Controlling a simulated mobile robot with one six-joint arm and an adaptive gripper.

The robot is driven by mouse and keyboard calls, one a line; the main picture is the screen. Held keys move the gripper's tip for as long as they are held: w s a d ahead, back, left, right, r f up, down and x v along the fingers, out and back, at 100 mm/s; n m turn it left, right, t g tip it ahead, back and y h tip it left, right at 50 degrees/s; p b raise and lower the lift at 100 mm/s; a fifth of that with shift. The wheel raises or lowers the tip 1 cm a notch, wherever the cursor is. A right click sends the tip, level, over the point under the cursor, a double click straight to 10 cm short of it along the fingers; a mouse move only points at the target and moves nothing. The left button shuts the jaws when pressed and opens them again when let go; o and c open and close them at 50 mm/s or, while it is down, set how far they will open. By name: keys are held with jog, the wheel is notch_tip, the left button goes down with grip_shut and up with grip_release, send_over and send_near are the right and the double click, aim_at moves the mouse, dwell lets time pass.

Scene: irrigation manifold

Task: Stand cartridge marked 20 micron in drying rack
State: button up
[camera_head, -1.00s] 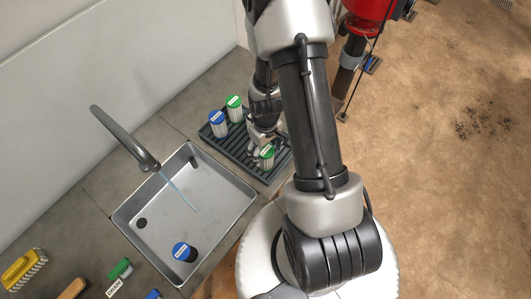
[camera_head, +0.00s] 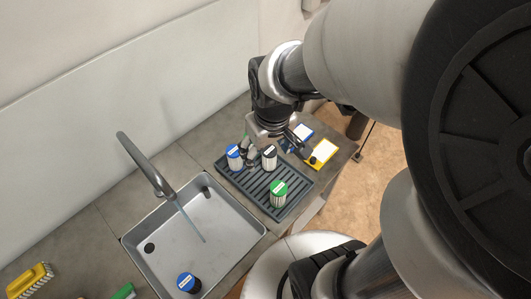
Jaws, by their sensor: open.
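The dark ribbed drying rack (camera_head: 251,190) stands right of the sink. A blue-capped cartridge (camera_head: 234,156), a dark-capped cartridge (camera_head: 269,157) and a green-capped cartridge (camera_head: 278,194) stand upright in it. Another blue-capped cartridge (camera_head: 187,283) stands in the sink near its front edge. The cap labels are too small to read, so I cannot tell which says 20 micron. My gripper (camera_head: 277,150) is open above the rack's back part, close to the dark-capped cartridge. I cannot tell whether it touches it. The gripper may hide something behind it.
The steel sink (camera_head: 143,258) has a curved faucet (camera_head: 146,165) with water running. A yellow brush (camera_head: 31,280) and a green item (camera_head: 124,291) lie at the left front. My arm covers the right side.

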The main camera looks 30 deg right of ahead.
jog(key=s+a+r+t, duration=0.2)
jog(key=s+a+r, duration=0.2)
jog(key=s+r, duration=0.6)
jog(key=shift+s+a+m, duration=0.25)
jog(key=shift+m, duration=0.05)
jog(key=shift+r, duration=0.1)
